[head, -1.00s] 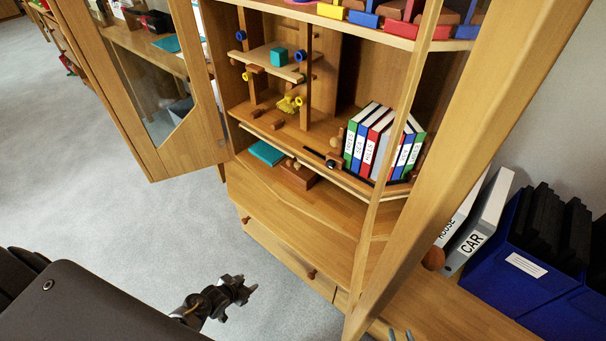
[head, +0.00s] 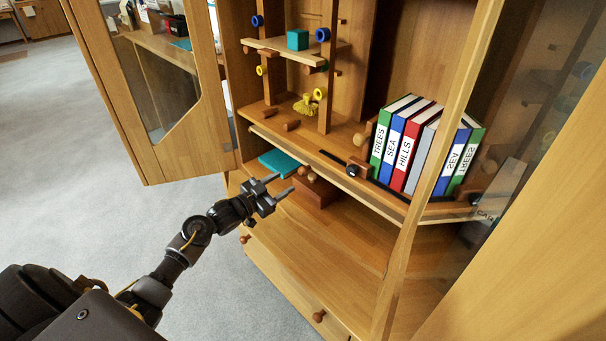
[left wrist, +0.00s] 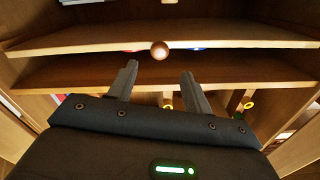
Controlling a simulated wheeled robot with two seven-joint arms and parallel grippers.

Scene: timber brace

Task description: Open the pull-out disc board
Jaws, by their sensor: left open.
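A thin wooden board edge (head: 385,203) runs under the shelf with the books; I cannot tell for certain whether it is the disc board. In the left wrist view a round wooden knob (left wrist: 159,50) sits on a board's front edge (left wrist: 80,44), with slivers of red and blue beside it. My left gripper (head: 281,185) is open and empty, in front of the recess below the shelf. Its two fingers (left wrist: 159,72) point toward the knob, which appears between and beyond the tips, apart from them. My right gripper is out of view.
A glazed door (head: 160,75) stands open at left. Books (head: 410,145), a black bar with a knob (head: 352,170) and wooden pegs (head: 291,125) are on the shelf. A teal book (head: 278,162) and wooden box (head: 316,192) lie below it. A wooden post (head: 440,150) stands at right.

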